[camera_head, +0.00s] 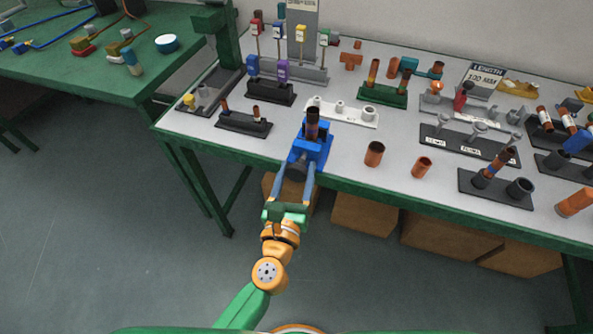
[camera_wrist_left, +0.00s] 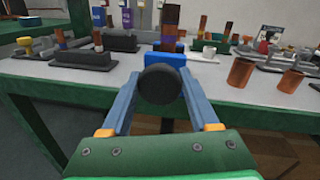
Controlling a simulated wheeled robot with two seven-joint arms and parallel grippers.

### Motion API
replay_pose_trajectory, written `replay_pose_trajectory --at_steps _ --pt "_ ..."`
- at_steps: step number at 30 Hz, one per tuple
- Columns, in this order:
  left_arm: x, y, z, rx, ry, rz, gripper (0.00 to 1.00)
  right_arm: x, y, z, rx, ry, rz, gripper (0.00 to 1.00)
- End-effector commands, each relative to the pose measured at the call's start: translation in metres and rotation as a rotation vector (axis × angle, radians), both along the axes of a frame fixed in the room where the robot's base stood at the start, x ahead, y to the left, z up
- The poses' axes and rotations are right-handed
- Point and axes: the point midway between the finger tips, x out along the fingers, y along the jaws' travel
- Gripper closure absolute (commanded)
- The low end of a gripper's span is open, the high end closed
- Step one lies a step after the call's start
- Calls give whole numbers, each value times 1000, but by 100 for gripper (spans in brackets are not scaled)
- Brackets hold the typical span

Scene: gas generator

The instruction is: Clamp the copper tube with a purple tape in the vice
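The blue vice (camera_head: 322,150) stands at the front edge of the table; its top also shows in the left wrist view (camera_wrist_left: 170,60). A copper tube (camera_head: 313,116) stands upright at the vice's jaws, with a dark purple-blue band low on it in the wrist view (camera_wrist_left: 169,28). How tightly the jaws hold it cannot be told. A dark round knob (camera_wrist_left: 160,85) faces me at the vice's front. My left gripper (camera_head: 297,172) has one finger on each side of this knob, and both appear to touch it. My right gripper is out of view.
Two short copper pieces (camera_head: 374,154) (camera_head: 421,167) stand right of the vice. A white holder (camera_head: 345,113) lies behind it, and a dark rack (camera_head: 243,123) lies to the left. A dark stand (camera_head: 495,187) with a banded tube is at the right. Boxes (camera_head: 362,213) sit under the table.

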Motion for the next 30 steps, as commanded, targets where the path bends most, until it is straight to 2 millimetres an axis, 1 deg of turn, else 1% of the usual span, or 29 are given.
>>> replay_pose_trajectory --at_steps 1,4,5,11,17,30 --pt "0 0 0 0 0 1 64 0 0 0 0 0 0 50" --pt "0 0 0 1 0 1 91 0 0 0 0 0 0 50" --pt "0 0 0 1 0 1 94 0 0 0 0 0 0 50" --pt "0 0 0 17 -5 0 94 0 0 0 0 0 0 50" --pt "0 0 -1 100 -32 1 94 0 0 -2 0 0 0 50" --pt "0 0 -1 474 -153 3 94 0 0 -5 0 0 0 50"
